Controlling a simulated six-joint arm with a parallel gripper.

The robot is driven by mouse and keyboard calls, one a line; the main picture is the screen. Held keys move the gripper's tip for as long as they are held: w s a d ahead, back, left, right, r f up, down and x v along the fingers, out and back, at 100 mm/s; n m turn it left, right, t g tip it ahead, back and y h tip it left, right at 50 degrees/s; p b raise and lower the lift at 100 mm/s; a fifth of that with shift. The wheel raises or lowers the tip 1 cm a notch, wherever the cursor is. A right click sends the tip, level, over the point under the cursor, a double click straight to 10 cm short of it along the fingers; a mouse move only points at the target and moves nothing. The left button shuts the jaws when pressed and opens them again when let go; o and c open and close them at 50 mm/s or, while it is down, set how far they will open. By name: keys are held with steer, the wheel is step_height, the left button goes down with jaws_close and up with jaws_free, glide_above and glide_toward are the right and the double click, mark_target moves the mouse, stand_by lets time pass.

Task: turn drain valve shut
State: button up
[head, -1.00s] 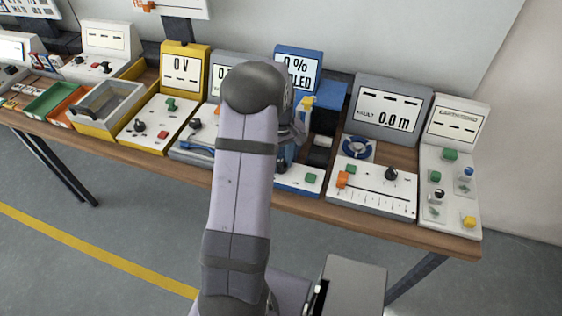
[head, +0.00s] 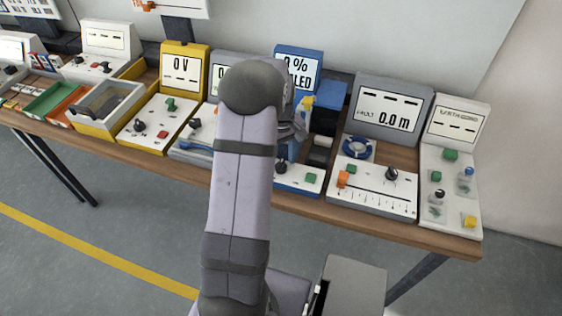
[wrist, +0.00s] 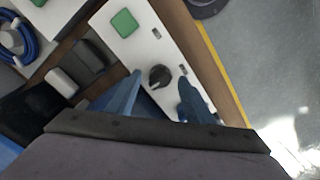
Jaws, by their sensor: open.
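A black round knob (wrist: 159,75), which I take to be the drain valve, sits on a white panel (wrist: 165,45) in the wrist view. The same knob (head: 281,167) shows at the front of the blue-framed unit in the head view, partly beside my arm. My gripper (wrist: 160,84) is open, with one blue fingertip on each side of the knob in the picture. I cannot tell whether either finger touches it. In the head view my forearm and wrist hide most of the gripper. A green button (wrist: 124,22) lies on the same panel, and the blue unit's display (head: 299,70) reads 0 %.
A grey fault-meter unit (head: 391,108) with a blue coil (head: 357,147) stands to the right. A yellow-framed unit (head: 182,72) stands to the left. Small dark and light blocks (wrist: 92,60) lie beside the panel. The wooden table edge (wrist: 225,80) is close to the knob.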

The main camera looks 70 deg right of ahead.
mark_target(281, 163)
steer(key=shift+r+b, duration=0.8)
steer(key=shift+r, duration=2.35)
steer(key=w+a+n, duration=0.4)
steer(key=w+a, duration=1.4)
steer(key=a, duration=0.2)
steer(key=s+a+f+n, duration=0.1)
steer(key=a+n, duration=0.1)
steer(key=a, duration=1)
steer(key=s+a+f+n, duration=0.1)
steer(key=s+a+n, duration=0.1)
steer(key=a, duration=1.1)
steer(key=shift+s+f+n, duration=0.15)
steer(key=shift+s+n, duration=0.1)
steer(key=shift+n, duration=0.15)
